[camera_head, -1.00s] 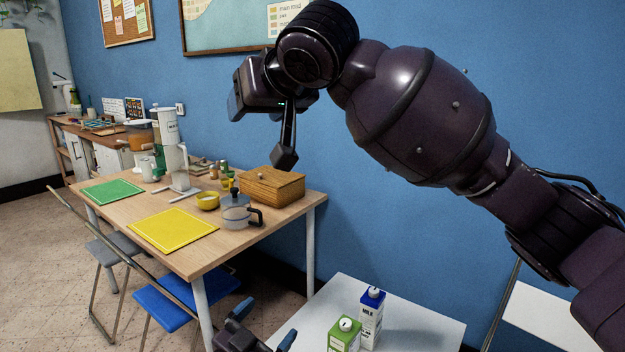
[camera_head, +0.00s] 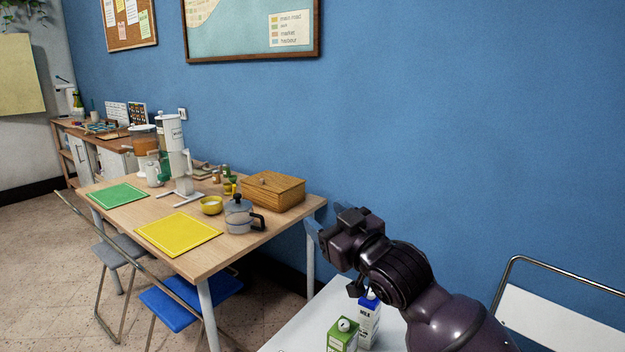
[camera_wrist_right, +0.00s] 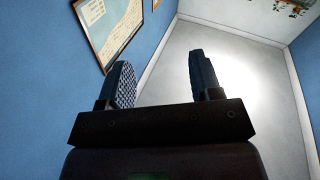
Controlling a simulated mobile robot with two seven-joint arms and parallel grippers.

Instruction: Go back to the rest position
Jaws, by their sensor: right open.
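My right gripper (camera_head: 326,222) is raised in front of the blue wall, just right of the wooden table's right edge in the head view. Its arm comes in from the lower right. In the right wrist view its two dark fingers (camera_wrist_right: 160,82) stand apart with nothing between them, with the wall and a bright ceiling behind. My left gripper does not show in the head view.
A low white table (camera_head: 300,330) below my right arm carries a green carton (camera_head: 342,338) and a blue-and-white milk carton (camera_head: 368,322). A white chair (camera_head: 550,320) stands right.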

